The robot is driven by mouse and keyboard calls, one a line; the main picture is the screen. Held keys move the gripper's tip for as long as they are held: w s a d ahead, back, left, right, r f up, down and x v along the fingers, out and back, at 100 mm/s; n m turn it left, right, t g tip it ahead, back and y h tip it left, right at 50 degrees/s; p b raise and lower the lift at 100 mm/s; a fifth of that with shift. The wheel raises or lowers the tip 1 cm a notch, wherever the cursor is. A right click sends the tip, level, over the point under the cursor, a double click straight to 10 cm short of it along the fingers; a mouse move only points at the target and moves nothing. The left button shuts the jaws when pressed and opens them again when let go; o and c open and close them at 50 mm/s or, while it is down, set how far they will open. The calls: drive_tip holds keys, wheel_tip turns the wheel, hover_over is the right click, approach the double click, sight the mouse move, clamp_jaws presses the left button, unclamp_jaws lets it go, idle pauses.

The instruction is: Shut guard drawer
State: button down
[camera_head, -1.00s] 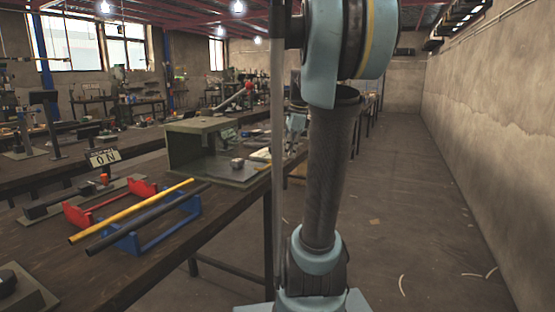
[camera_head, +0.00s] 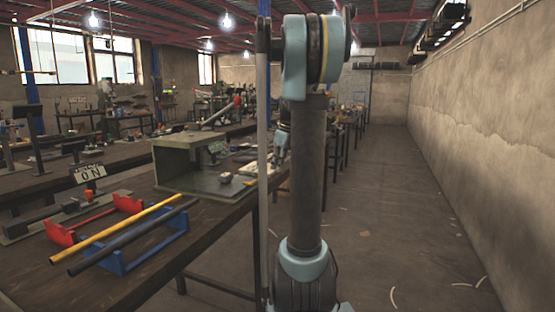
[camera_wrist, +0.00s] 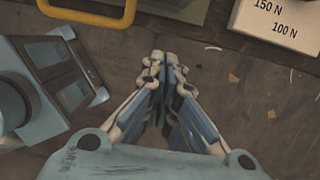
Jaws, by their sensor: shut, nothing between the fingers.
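My gripper (camera_wrist: 166,62) is shut and empty in the wrist view, with its fingertips together over the bench edge and the floor. A yellow bar-shaped handle (camera_wrist: 88,18) shows at the top left of the wrist view, to the left of the fingertips and apart from them. I cannot tell whether it belongs to the guard drawer, and no drawer can be made out for certain. In the head view a grey-green box-shaped housing (camera_head: 180,166) with an open side stands on the bench. My gripper is largely hidden behind the arm and a pole there.
A white block marked 150 N and 100 N (camera_wrist: 283,24) lies at the wrist view's top right. The aisle floor (camera_head: 400,220) is mostly clear.

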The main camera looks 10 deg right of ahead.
drive_tip(key=w+a+f, duration=0.1)
drive_tip(key=a, duration=0.1)
drive_tip(key=w+a+f, duration=0.1)
drive_tip(key=a+f, duration=0.1)
drive_tip(key=shift+w, duration=0.4)
drive_tip(key=shift+d, duration=0.1)
